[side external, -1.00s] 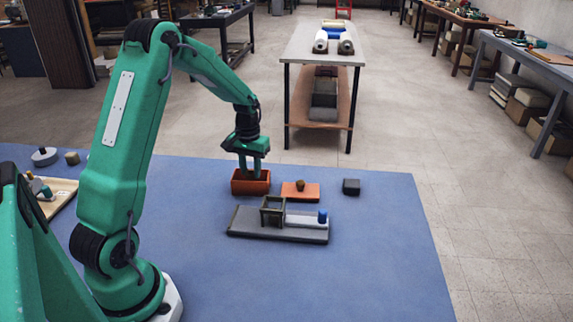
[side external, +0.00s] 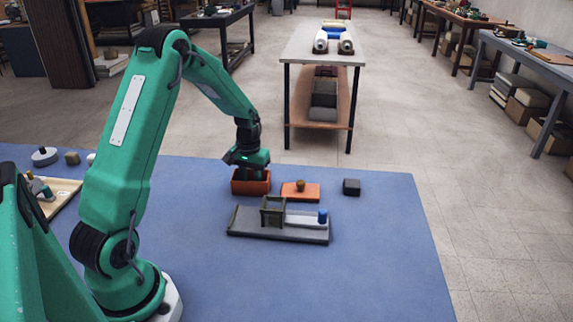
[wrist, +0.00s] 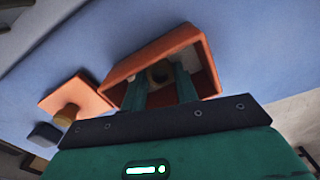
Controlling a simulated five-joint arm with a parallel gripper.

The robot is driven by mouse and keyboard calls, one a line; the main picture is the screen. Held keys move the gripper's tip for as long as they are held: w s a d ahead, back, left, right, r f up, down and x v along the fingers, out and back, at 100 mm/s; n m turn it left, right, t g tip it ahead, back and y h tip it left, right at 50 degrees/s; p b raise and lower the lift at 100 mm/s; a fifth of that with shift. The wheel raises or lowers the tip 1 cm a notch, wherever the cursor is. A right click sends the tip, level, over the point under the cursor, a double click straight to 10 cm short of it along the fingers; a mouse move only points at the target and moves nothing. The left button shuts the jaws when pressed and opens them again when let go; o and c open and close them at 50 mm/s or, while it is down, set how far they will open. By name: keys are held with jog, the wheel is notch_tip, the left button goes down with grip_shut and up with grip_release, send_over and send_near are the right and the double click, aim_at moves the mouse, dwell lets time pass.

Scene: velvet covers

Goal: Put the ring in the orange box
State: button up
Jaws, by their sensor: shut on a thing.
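The orange box (side external: 251,187) stands open on the blue cloth, and its inside shows in the wrist view (wrist: 190,42). My gripper (side external: 251,173) points down into it, with the fingertips below the rim and hidden in the side view. In the wrist view both green fingers reach into the box. My gripper is shut on a small brownish ring (wrist: 158,72), partly hidden between the fingers. I cannot tell whether the ring touches the box floor.
An orange lid (side external: 312,193) with a brown knob lies right of the box. A dark block (side external: 351,187) sits farther right. In front is a grey base (side external: 250,225) with a small frame and a blue-topped piece (side external: 323,216). Bare cloth lies to the right.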

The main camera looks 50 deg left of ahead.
jog(key=shift+f, duration=0.1)
jog(key=o, duration=0.9)
jog(key=shift+o, duration=0.2)
notch_tip(320, 180, up, 12)
dwell(0.4)
